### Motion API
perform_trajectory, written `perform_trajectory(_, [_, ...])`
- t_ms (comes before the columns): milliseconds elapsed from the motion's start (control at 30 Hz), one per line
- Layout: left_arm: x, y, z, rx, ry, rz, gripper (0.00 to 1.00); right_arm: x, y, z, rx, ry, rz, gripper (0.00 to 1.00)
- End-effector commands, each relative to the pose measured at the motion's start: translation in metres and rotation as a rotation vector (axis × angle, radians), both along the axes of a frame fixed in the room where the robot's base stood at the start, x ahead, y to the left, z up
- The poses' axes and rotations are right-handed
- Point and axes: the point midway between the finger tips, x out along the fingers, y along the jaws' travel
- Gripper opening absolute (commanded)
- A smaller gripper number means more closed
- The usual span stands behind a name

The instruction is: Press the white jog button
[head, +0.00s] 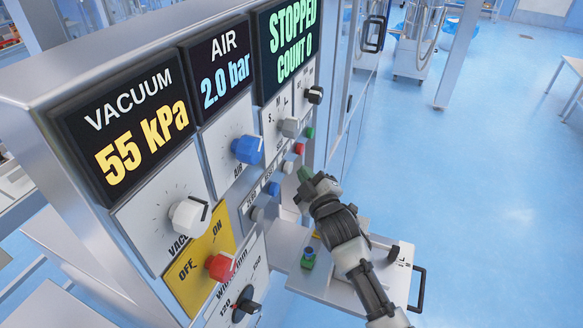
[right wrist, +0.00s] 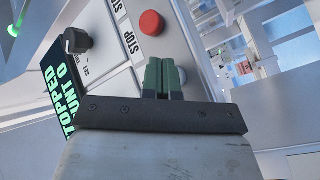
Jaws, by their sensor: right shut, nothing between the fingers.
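My right gripper (head: 306,181) is shut and empty, its dark green fingertips together beside the button column of the control panel. In the head view a small pale button (head: 287,167) shows just left of the fingertips, below the red stop button (head: 298,149); I cannot read its label. In the right wrist view the shut fingertips (right wrist: 164,66) point at the panel just beside the red stop button (right wrist: 151,22). They hide the spot right behind them, and I cannot tell whether they touch the panel. My left gripper is not in view.
A green button (head: 309,132) and a blue button (head: 272,188) sit in the same column. Knobs, including a blue one (head: 247,149) and a white one (head: 190,215), stick out nearby. The screen (head: 290,40) reads STOPPED, COUNT 0. A metal shelf (head: 330,285) lies below my arm.

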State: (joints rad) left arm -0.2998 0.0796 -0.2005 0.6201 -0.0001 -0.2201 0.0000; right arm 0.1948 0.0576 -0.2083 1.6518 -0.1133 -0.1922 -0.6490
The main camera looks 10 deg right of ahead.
Motion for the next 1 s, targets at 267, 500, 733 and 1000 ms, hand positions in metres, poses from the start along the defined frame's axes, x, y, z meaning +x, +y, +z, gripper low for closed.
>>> perform_trajectory(267, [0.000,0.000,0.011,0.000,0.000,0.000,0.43,-0.012,-0.018,0.001,-0.003,0.001,-0.002,0.00])
perform_trajectory(500, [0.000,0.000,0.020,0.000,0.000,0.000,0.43,-0.025,-0.038,0.001,-0.002,0.002,-0.001,0.00])
perform_trajectory(733, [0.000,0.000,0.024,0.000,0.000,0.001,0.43,-0.033,-0.049,0.000,-0.001,0.000,0.000,0.00])
perform_trajectory(1000, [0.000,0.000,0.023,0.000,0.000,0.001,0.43,-0.034,-0.050,0.000,0.000,0.000,0.000,0.00])
